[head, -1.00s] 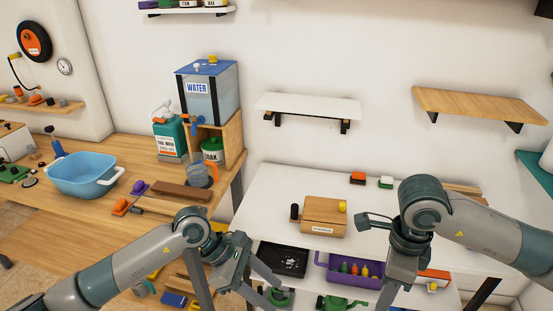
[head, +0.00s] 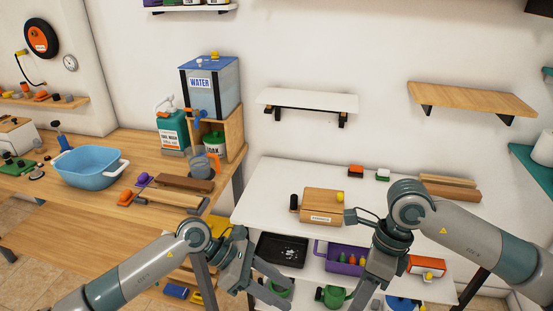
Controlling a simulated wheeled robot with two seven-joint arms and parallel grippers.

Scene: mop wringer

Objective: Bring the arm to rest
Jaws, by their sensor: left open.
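My left arm comes in from the lower left, and its left gripper (head: 258,284) hangs in front of the white table's lower shelf. Its fingers are apart, and I see nothing between them. My right arm comes in from the right, bent at a raised joint. Its right gripper (head: 367,287) points down in front of the purple crate and the lower shelf. Its fingertips are at the frame's lower part and I cannot make out the gap between them. Neither gripper visibly holds a thing.
A white table (head: 265,199) bears a wooden box (head: 322,204). Below it are a black tray (head: 282,250) and a purple crate (head: 321,249). At left, a wooden bench (head: 60,218) holds a blue basin (head: 88,168) and a water tank (head: 211,90). Shelves hang on the wall.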

